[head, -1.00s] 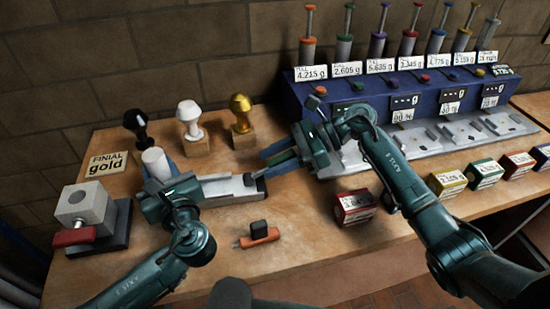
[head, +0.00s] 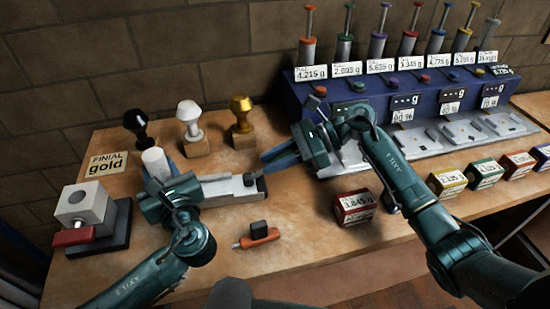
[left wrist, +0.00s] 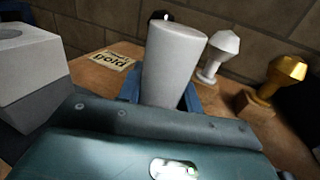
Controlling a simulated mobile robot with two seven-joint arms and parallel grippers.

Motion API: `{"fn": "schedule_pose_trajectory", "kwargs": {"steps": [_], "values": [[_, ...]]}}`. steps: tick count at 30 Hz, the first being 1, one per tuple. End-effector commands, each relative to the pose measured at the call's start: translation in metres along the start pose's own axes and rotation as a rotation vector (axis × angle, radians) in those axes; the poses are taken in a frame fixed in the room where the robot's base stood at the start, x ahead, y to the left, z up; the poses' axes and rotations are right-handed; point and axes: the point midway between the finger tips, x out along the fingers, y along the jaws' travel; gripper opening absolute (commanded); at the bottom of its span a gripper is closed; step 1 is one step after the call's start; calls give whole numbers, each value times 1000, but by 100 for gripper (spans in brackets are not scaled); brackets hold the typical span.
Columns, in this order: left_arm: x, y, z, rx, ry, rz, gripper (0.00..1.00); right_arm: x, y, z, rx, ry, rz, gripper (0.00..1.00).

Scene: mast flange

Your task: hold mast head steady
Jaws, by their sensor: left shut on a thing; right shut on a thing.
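A pale grey cylinder (head: 155,162), which I take to be the mast head, stands nearly upright at the left of the bench. My left gripper (head: 157,174) is shut on it. In the left wrist view the same cylinder (left wrist: 172,65) rises between the two blue fingers, its lower end hidden by the gripper body. My right gripper (head: 268,158) is at the bench's middle, left of the blue dispenser unit. Its blue fingers are close together on something small that I cannot make out.
A grey bar fixture (head: 230,188) lies between the grippers. Black, white (head: 190,118) and gold (head: 241,112) finials stand behind. A grey block with a red handle (head: 74,237) is at left. An orange tool (head: 258,235) and a red box (head: 354,207) lie in front.

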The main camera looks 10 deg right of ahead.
Motion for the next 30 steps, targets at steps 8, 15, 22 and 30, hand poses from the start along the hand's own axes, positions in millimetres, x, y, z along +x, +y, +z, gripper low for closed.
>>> {"fn": "schedule_pose_trajectory", "kwargs": {"steps": [8, 15, 22, 30], "values": [[0, 0, -1, 1, 1, 0, 0, 0, -1, 4, -5, 35, 1, 0], [0, 0, -1, 2, 1, -1, 0, 4, -1, 14, -8, 166, 1, 0], [0, 0, -1, 2, 1, -1, 0, 13, -1, 29, -11, 369, 2, 0], [0, 0, -1, 2, 1, -1, 0, 29, 0, 42, -9, 623, 1, 0]]}}
